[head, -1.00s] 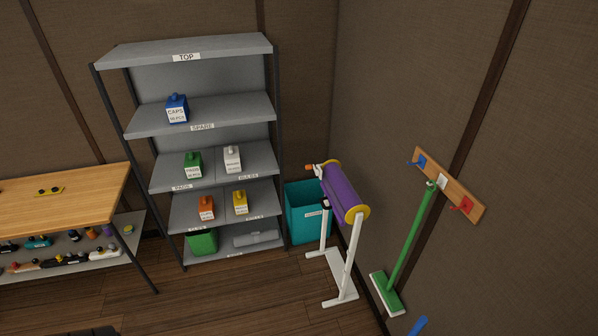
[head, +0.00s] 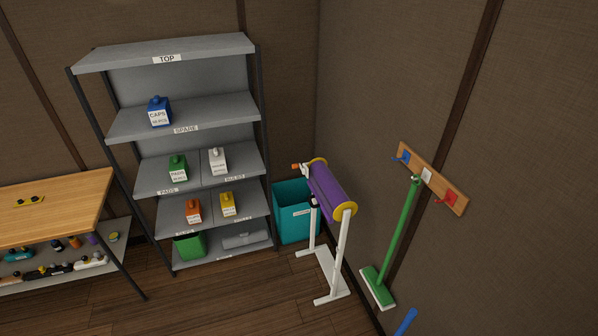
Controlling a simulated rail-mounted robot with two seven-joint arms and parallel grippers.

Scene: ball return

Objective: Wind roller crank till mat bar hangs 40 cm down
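The roller (head: 326,192) is a purple mat wound between yellow end discs on a white stand (head: 340,255). It stands near the corner by the right wall. The crank (head: 299,167) with an orange handle sticks out to the left at the roller's far end. The mat appears wound up; I cannot make out the mat bar clearly, though a dark piece shows under the roller's left side. Neither of my grippers is in the head view.
A grey shelf unit (head: 185,128) with several labelled containers stands left of the roller. A teal bin (head: 291,225) sits behind the stand. A green broom (head: 393,245) leans below a wall hook board (head: 433,178). A wooden table (head: 50,205) is at left. The floor in front is clear.

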